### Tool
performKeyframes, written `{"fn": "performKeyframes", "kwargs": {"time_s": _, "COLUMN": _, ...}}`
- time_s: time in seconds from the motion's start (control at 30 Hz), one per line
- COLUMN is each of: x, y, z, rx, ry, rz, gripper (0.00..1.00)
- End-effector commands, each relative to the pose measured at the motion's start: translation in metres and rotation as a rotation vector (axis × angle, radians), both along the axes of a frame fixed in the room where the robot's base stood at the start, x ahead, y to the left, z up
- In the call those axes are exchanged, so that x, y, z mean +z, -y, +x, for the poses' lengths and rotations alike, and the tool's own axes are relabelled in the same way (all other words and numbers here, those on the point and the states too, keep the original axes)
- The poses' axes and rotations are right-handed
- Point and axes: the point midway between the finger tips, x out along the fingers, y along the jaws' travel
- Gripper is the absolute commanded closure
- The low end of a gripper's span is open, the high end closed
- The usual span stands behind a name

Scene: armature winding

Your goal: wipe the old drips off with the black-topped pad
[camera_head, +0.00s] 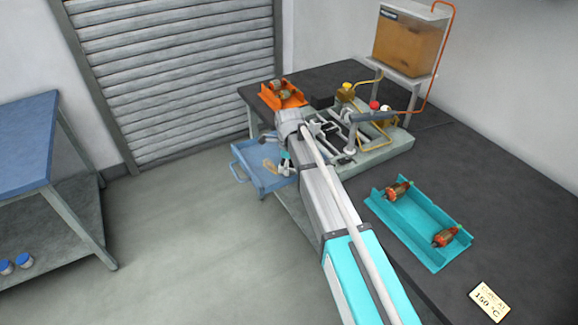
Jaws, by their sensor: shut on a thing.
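My arm reaches from the lower right to the far part of the dark bench, over the bench's left edge. My gripper (320,130) shows only in part beside my wrist, as small dark parts over the left side of the grey-green winding fixture (381,153). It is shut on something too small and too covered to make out. I cannot pick out the black-topped pad or any drips for certain. A blue tray (246,178) left of my arm holds several small tools, including one with a tan handle (269,165).
An orange tray (268,97) with copper-wound parts stands at the back. A tank of amber liquid (407,45) stands behind the fixture. A teal tray (420,243) with two armatures lies right of my arm, near a 150 °C card (489,301).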

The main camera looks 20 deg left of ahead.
Motion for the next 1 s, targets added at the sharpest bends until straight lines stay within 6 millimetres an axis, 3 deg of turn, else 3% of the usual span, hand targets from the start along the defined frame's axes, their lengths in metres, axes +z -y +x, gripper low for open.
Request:
{"fn": "performKeyframes", "kwargs": {"time_s": 0.37, "x": -0.002, "y": -0.002, "z": 0.002, "rx": 0.0, "ry": 0.0, "rz": 0.0, "gripper": 0.68}}
{"fn": "performKeyframes", "kwargs": {"time_s": 1.0, "x": 0.0, "y": -0.026, "z": 0.024, "rx": 0.001, "ry": 0.0, "rz": 0.0, "gripper": 0.68}}
